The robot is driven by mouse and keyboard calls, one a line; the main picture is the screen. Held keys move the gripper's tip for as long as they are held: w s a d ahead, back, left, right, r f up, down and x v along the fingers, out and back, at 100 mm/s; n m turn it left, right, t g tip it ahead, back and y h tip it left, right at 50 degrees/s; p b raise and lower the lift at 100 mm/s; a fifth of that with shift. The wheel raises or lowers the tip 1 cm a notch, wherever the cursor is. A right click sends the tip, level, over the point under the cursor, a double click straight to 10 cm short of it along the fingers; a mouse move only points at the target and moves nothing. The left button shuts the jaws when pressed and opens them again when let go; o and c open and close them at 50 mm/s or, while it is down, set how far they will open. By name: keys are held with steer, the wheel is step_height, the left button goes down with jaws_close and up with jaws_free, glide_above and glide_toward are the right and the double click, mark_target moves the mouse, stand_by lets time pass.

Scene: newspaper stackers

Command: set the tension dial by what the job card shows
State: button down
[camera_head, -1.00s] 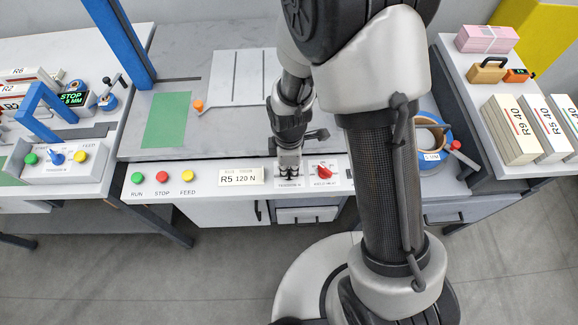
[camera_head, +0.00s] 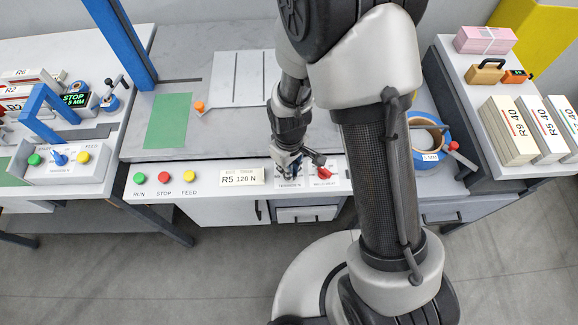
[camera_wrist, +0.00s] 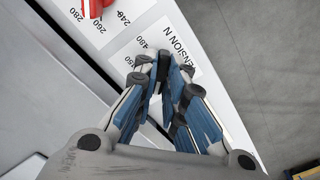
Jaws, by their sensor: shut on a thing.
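The job card (camera_head: 242,178) on the front panel reads R5 120 N. To its right, my gripper (camera_head: 288,172) points down at the tension dial position, above the TENSION N label. In the wrist view my gripper (camera_wrist: 162,78) is shut on the tension dial, with its blue-sided fingers close around it. The fingers hide nearly all of the dial and its pointer, so I cannot read its setting.
A red knob (camera_head: 325,173) sits just right of my gripper and shows at the top of the wrist view (camera_wrist: 96,7). Green RUN, red STOP and yellow FEED (camera_head: 190,177) buttons are left of the card. A tape roll (camera_head: 425,137) stands right of my arm.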

steer(key=m, duration=0.4)
steer(key=shift+m+p, duration=0.35)
steer(key=shift+m, duration=1.55)
steer(key=c, duration=1.7)
jaws_free()
steer(key=shift+o, duration=0.2)
steer(key=shift+r, duration=0.1)
step_height(320, 180, up, 12)
